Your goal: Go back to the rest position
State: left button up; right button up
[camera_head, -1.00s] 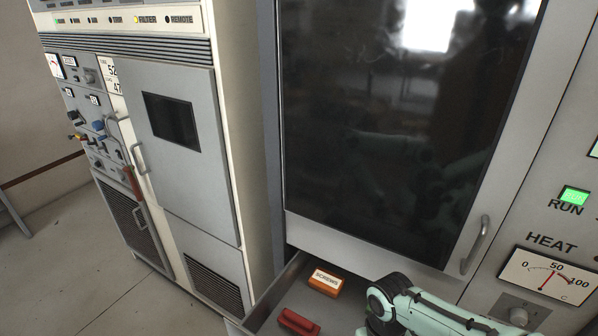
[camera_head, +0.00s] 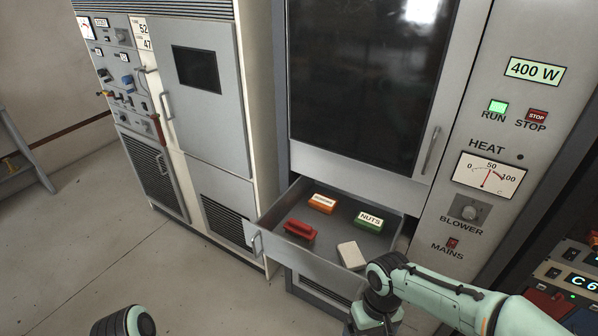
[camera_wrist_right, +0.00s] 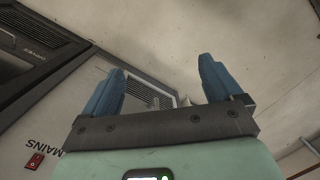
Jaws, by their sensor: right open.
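My right gripper (camera_wrist_right: 162,95) shows in the right wrist view with its two blue fingers wide apart and nothing between them. Beyond the fingers are the floor and a grey vented panel. In the head view my right arm comes in from the lower right and bends in front of the drawer; its gripper is not visible there. A dark rounded part of my own body shows at the bottom left of the head view. My left gripper is in neither view.
An open drawer (camera_head: 285,253) juts from the cabinet, close to my right arm. It holds an orange box (camera_head: 322,202), a green box (camera_head: 368,220), a red object (camera_head: 299,229) and a pale block (camera_head: 351,255). The floor (camera_head: 90,240) at left is clear.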

jog(key=s+a+f+m+y, duration=0.1)
jog(key=s+a+f+y, duration=0.1)
jog(key=f, duration=0.7)
jog(key=s+a+f+m+y, duration=0.1)
jog(key=s+a+f+y, duration=0.1)
jog(key=f, duration=0.8)
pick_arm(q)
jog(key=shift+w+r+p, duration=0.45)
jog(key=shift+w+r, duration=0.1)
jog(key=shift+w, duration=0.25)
pick_arm(e)
jog(key=s+d+f+m, duration=0.1)
jog(key=s+f+m, duration=0.3)
jog(key=s+f, duration=0.8)
jog(key=shift+s+m+h, duration=0.25)
jog(key=shift+m+h, duration=0.05)
jog(key=shift+h, duration=0.1)
jog(key=shift+d, duration=0.1)
